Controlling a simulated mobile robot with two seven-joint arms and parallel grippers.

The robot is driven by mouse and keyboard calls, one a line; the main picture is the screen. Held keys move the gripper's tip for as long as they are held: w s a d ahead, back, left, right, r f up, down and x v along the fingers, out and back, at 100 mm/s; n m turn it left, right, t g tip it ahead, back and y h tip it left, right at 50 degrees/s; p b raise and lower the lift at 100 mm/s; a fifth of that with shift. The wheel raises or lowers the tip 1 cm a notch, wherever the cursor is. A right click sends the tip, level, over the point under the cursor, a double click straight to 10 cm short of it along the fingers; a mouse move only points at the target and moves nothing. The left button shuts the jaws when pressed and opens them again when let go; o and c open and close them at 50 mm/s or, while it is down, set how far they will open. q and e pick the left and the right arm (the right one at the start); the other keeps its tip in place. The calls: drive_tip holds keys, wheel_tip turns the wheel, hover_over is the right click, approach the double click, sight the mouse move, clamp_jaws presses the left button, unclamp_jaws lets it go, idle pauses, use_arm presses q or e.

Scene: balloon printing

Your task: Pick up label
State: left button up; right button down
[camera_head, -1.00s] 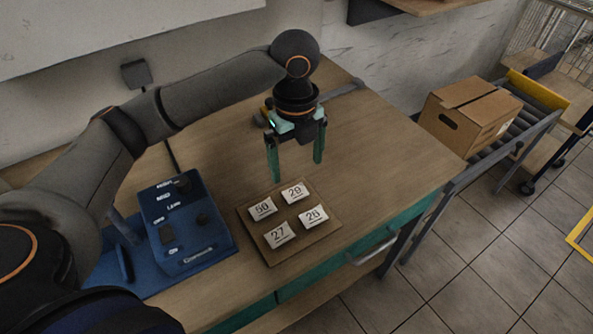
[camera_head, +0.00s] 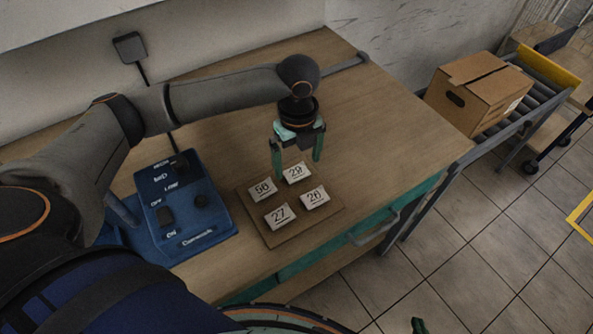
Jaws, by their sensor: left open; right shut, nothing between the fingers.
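Several small white labels lie on a square brown board: "50" (camera_head: 262,189), "29" (camera_head: 296,172), "27" (camera_head: 279,216) and "26" (camera_head: 314,197). The board (camera_head: 284,237) rests on the wooden table. My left gripper (camera_head: 297,167) is open and empty, with green fingers pointing down at the board's back edge. Its fingers appear on either side of the "29" label, above it; I cannot tell the exact height. Only a small green tip of my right gripper (camera_head: 418,326) shows at the bottom edge, shut, with nothing seen in it.
A blue control box (camera_head: 186,208) with knobs and switches stands left of the board. The wooden table (camera_head: 390,130) is clear to the right and behind. A cardboard box (camera_head: 480,92) sits on a roller conveyor at the right. A drawer handle (camera_head: 375,229) juts from the table front.

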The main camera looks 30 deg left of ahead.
sight(298, 174)
use_arm(q)
drive_tip(key=shift+f, duration=1.35)
drive_tip(key=shift+f+p, duration=0.25)
drive_tip(key=shift+p, duration=0.1)
drive_tip(key=c, duration=1.3)
